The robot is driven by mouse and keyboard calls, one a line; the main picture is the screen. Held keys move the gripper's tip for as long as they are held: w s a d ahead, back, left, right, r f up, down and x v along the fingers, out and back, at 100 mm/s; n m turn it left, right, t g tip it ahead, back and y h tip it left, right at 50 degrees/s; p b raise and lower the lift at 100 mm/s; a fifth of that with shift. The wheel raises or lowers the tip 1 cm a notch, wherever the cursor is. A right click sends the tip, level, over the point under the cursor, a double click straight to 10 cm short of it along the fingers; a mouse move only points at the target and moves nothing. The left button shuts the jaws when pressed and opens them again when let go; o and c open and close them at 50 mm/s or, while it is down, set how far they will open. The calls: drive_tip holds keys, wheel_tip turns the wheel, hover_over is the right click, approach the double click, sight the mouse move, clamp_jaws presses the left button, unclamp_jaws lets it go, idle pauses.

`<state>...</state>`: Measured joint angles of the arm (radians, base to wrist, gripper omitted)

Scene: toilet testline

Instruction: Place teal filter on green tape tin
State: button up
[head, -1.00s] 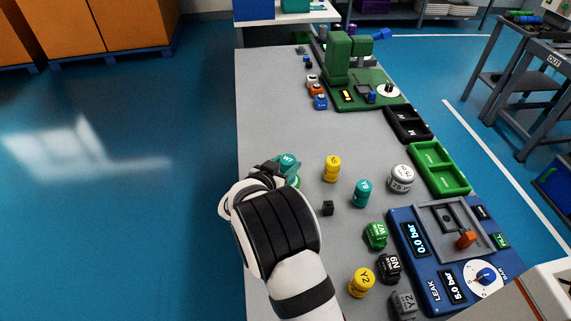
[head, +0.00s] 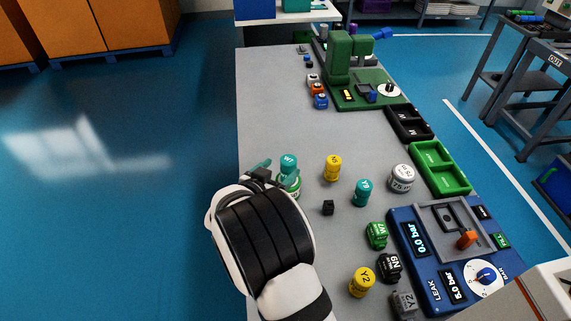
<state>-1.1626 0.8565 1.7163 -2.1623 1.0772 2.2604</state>
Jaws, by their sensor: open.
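A teal filter (head: 288,163) stands upright at the left of the table, on top of a green tin (head: 293,189) with a pale band, as far as I can see. My gripper (head: 274,172) is open just left of and in front of the pair. Its fingers partly hide the joint between filter and tin, so I cannot tell whether one touches them. A second teal filter (head: 362,193) stands apart on the table, to the right.
A yellow filter (head: 333,168), a small black cube (head: 328,208) and a white-grey tin (head: 402,178) stand nearby. Green, black and yellow parts stand front right, beside the blue leak tester (head: 421,262). The green tray (head: 440,167) lies along the right edge. The table's middle back is clear.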

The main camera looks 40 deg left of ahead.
drive_tip(key=v, duration=0.7)
drive_tip(key=shift+s+r, duration=0.2)
drive_tip(key=shift+s, duration=0.15)
drive_tip(key=shift+d, duration=0.1)
